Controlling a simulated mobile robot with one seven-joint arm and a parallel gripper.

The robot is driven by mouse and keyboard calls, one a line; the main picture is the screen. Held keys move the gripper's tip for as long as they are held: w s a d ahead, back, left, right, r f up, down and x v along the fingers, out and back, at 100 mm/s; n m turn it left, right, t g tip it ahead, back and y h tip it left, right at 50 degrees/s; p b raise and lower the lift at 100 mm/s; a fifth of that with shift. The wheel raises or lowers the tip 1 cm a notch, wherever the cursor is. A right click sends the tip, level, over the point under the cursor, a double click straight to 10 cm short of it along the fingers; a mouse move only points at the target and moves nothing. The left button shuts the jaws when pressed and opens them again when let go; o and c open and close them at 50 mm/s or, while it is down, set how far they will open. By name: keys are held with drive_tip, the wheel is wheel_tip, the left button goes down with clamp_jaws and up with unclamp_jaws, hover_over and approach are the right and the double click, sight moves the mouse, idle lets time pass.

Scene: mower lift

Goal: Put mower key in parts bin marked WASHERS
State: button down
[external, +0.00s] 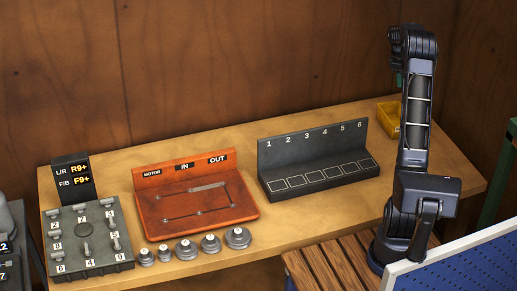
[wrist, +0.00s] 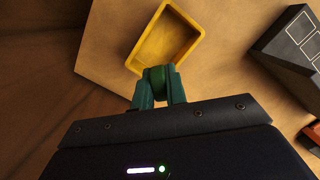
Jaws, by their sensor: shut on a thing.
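My gripper (wrist: 158,88) has teal fingers and is shut on a small rounded green thing (wrist: 158,74), taken to be the mower key; its shape is mostly hidden between the fingers. A yellow open bin (wrist: 189,32) lies just beyond the fingertips in the wrist view and looks empty where its floor shows. In the external view the bin (external: 387,124) stands at the back right of the bench, partly behind my arm. No WASHERS marking can be read on it. My gripper (external: 398,79) shows there only as a bit of teal, high above the bench near the bin.
A black stand numbered 1 to 6 (external: 312,148) is left of the bin. Further left are a red MOTOR, IN, OUT board (external: 190,207), several round metal weights (external: 210,244) and a grey control box (external: 90,238). A wooden wall (external: 220,60) rises behind the bench.

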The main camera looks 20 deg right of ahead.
wheel_tip(320, 180, down, 20)
drive_tip(key=shift+r, duration=0.1)
idle(0.5)
drive_tip(key=c, duration=1.4)
unclamp_jaws()
